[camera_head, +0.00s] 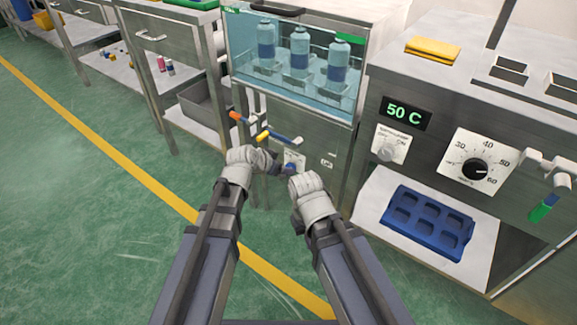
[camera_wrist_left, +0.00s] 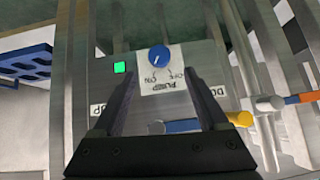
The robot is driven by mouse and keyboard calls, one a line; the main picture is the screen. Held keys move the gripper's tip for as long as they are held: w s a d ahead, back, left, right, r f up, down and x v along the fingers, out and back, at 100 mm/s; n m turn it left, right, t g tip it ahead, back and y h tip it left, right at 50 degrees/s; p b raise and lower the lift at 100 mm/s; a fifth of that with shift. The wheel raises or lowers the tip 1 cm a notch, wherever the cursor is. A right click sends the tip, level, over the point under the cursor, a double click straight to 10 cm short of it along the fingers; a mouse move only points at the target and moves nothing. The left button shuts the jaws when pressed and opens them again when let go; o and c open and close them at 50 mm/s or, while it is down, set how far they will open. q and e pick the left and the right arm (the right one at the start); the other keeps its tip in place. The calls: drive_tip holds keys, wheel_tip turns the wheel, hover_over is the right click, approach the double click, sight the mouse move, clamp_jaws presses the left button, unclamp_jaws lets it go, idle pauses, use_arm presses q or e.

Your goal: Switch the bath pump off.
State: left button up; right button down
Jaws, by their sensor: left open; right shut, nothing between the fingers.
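The pump switch is a round blue knob on a white plate marked PUMP, ON and OFF. In the left wrist view the knob (camera_wrist_left: 158,56) has its white mark pointing toward ON, and a green lamp (camera_wrist_left: 119,67) beside it is lit. In the head view the plate (camera_head: 294,158) is on the front under the water bath. My left gripper (camera_head: 279,167) is open and empty in front of the plate. In the wrist view its fingertips (camera_wrist_left: 161,80) lie either side of the plate, apart from the knob. My right gripper (camera_head: 294,178) is shut and empty close by; its fingers are mostly hidden.
The glass bath (camera_head: 245,70) holds bottles (camera_head: 300,50) above. Pipes with an orange-handled valve (camera_head: 236,116) and a yellow-handled valve (camera_head: 263,136) are just left of the panel. A heater bench with a 50 C display (camera_head: 405,113) and blue tray (camera_head: 428,222) stands right.

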use_arm(q)
drive_tip(key=b+x, duration=0.5)
drive_tip(key=x, duration=0.2)
drive_tip(key=shift+w+f, duration=0.15)
drive_tip(key=shift+d, duration=0.1)
clamp_jaws()
idle(0.3)
